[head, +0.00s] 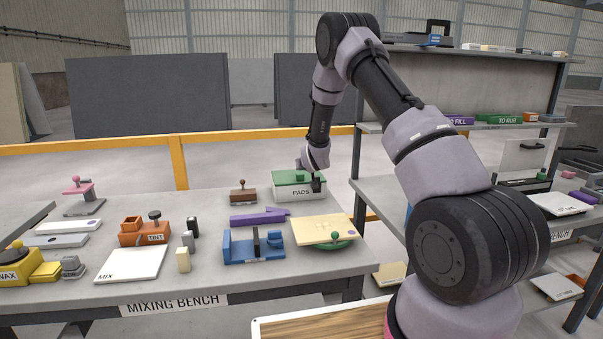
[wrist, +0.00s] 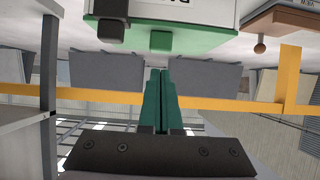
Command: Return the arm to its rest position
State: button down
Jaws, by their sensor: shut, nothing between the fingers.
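My gripper (wrist: 160,75) is shut, its two dark green fingers side by side with nothing between them in the wrist view, which is upside down. In the head view my arm reaches out over the mixing bench (head: 270,285), and my wrist is at the white PADS box (head: 297,195). The fingers cannot be made out there. The box has a green lid with a green knob and a black block at its right. The box also shows at the top of the wrist view (wrist: 185,10), apart from the fingertips.
The bench holds a brown stamp-like block (head: 243,196), a purple piece (head: 260,217), a blue holder (head: 253,247), a tan board (head: 323,230) and a white MIX pad (head: 132,264). A shelf rack (head: 460,85) stands at right. A yellow rail (head: 180,148) runs behind the bench.

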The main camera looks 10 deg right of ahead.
jog(key=s+f, duration=0.2)
jog(key=s, duration=0.4)
jog(key=s+d+r+m+g, duration=0.1)
jog(key=s+d+r, duration=0.1)
jog(key=s+r, duration=0.85)
jog(key=s+d+r+m+g, duration=0.15)
jog(key=s+r, duration=0.35)
jog(key=r, duration=1)
jog(key=s+r+g, duration=0.1)
jog(key=s+r, duration=0.1)
jog(key=s, duration=0.8)
jog(key=s+r+m+y, duration=0.1)
jog(key=s+r, duration=0.2)
jog(key=s, duration=0.7)
jog(key=s+a+r+g+y, duration=0.1)
jog(key=s+r, duration=0.1)
jog(key=s, duration=0.8)
jog(key=shift+r+m+g, duration=0.35)
jog(key=shift+r, duration=0.05)
